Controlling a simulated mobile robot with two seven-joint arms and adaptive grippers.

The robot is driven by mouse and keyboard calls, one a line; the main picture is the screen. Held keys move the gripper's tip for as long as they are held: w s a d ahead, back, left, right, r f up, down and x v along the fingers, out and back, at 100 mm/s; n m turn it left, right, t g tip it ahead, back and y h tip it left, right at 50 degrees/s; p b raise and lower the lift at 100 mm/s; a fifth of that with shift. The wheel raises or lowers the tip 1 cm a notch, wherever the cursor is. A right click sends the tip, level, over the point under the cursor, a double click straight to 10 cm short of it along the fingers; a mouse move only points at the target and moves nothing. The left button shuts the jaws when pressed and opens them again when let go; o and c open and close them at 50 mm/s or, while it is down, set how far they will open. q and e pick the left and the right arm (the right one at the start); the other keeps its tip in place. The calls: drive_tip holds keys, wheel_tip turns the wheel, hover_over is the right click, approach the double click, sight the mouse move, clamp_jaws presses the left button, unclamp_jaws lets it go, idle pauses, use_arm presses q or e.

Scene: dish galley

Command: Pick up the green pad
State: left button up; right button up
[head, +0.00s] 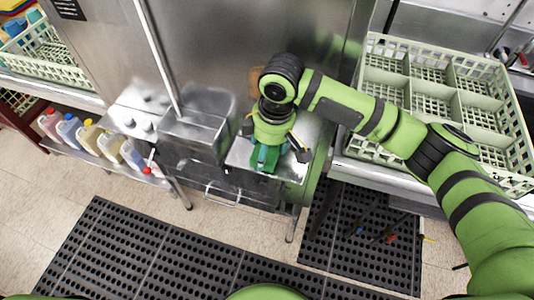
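The green pad (265,157) shows in the head view as a small dark green piece on a small steel shelf (292,172), left of the middle of the shelf. My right arm comes in from the right. Its gripper (275,142) points down directly over the pad and hides part of it. The two dark fingertips are spread wide, one on each side of the pad. I cannot tell whether the gripper touches the pad. My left gripper is not in view.
A steel box (195,133) with an upright pole stands left of the shelf. A pale green dish rack (460,100) is at right. Several coloured bottles (90,137) stand on a low shelf at left. Black perforated mats (150,250) cover the floor.

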wheel_tip(320, 180, up, 5)
drive_tip(key=shift+f+b, duration=0.2)
drive_tip(key=shift+b, duration=0.45)
drive_tip(key=s+a+b, duration=0.1)
drive_tip(key=s+a, duration=0.1)
drive_tip(key=s, duration=0.4)
drive_tip(key=s+a+b, duration=0.1)
drive_tip(key=s+a, duration=0.1)
drive_tip(key=s, duration=0.4)
drive_tip(key=s+a+b, duration=0.1)
drive_tip(key=s+a, duration=0.1)
drive_tip(key=s, duration=0.4)
drive_tip(key=shift+s+b, duration=0.35)
drive_tip(key=shift+b, duration=0.05)
